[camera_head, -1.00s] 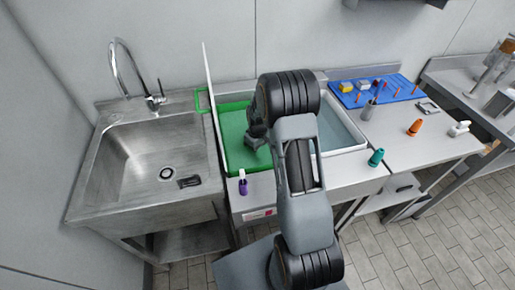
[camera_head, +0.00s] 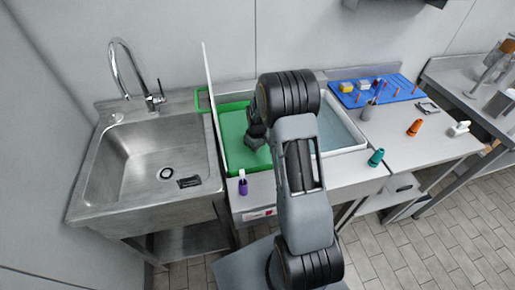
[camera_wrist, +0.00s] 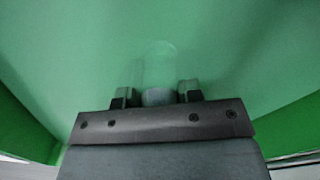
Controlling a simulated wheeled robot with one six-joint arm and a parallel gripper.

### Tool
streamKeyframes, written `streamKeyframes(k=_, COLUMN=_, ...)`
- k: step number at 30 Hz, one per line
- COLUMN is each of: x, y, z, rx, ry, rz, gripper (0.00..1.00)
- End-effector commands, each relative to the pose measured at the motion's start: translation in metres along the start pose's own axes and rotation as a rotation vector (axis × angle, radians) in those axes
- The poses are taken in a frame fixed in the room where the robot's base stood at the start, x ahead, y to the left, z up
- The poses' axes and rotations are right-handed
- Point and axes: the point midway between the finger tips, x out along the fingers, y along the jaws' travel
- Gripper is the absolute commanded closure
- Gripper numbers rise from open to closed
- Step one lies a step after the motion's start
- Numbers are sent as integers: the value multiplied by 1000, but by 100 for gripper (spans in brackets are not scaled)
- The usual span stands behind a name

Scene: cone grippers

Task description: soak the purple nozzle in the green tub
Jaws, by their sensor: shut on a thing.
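The green tub (camera_head: 236,160) is set in the counter left of the arm, and its green floor and walls also fill the wrist view (camera_wrist: 60,60). My gripper (camera_head: 256,141) is low over or inside the tub. In the wrist view my gripper (camera_wrist: 157,96) is shut on a pale, see-through rounded piece (camera_wrist: 158,70); its true colour cannot be told against the green. A purple piece with a whitish top (camera_head: 243,186) stands upright on the counter's front edge, left of my arm and apart from my gripper.
A pale basin (camera_head: 342,132) lies right of the tub. A thin white upright panel (camera_head: 211,90) parts the tub from the steel sink (camera_head: 150,160). Teal (camera_head: 376,158) and orange (camera_head: 414,128) pieces stand on the right counter, near a blue mat (camera_head: 405,88).

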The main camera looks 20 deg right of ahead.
Motion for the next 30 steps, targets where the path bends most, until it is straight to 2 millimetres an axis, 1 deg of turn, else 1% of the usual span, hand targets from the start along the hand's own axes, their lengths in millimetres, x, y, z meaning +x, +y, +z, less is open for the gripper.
streamKeyframes(k=5, x=-4, y=0, z=0, rx=0, ry=1, rz=0, gripper=91)
streamKeyframes(k=30, x=-76, y=0, z=0, rx=0, ry=1, rz=1, gripper=91)
